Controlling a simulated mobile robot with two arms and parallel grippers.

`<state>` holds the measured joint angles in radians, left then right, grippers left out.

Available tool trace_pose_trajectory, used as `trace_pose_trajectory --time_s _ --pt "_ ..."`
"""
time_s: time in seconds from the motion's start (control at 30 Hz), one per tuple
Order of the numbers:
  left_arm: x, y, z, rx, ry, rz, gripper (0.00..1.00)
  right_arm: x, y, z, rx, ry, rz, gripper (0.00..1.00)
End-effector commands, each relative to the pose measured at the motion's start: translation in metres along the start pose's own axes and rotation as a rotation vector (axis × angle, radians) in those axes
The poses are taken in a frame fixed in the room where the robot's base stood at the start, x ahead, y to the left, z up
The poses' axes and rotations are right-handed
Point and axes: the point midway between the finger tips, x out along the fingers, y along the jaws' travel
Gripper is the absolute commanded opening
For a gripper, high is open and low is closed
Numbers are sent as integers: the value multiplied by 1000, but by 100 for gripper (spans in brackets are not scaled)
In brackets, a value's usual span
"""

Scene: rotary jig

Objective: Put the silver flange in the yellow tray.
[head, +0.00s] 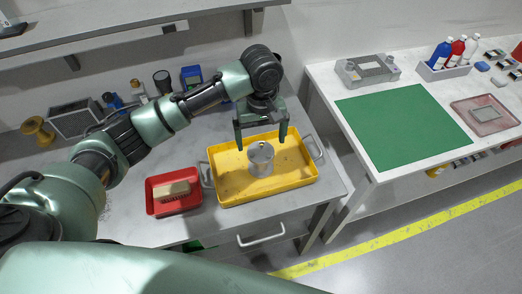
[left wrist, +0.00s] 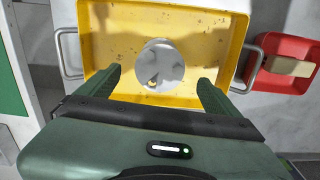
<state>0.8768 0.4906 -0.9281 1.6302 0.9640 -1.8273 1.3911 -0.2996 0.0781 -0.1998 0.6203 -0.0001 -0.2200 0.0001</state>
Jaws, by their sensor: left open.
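The silver flange (head: 261,160) stands in the yellow tray (head: 290,183), near its middle. It also shows in the left wrist view (left wrist: 160,62), seen from above, with the tray floor around it. My left gripper (head: 262,143) is open above the tray. In the left wrist view its two fingers (left wrist: 160,85) are spread wide, and the flange lies in front of the gap between them, not held. My right gripper is not in view.
A red tray (head: 156,208) with a tan block (head: 176,189) stands just left of the yellow tray. Tools and bottles line the wall behind. A second table with a green mat (head: 405,127) stands to the right, past a gap.

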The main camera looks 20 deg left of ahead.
Motion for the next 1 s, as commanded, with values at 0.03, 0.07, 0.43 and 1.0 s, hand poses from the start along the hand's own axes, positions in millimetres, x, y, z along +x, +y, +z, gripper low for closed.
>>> trace_pose_trajectory --time_s 0.03,0.07,0.43,1.0 --pt "-8 1 0 1 3 3 94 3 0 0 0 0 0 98" --pt "-14 1 -1 1 3 2 94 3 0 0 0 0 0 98" --pt "-36 0 0 0 0 0 94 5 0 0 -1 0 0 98" --pt "-36 0 0 1 -1 -1 94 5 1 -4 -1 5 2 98"
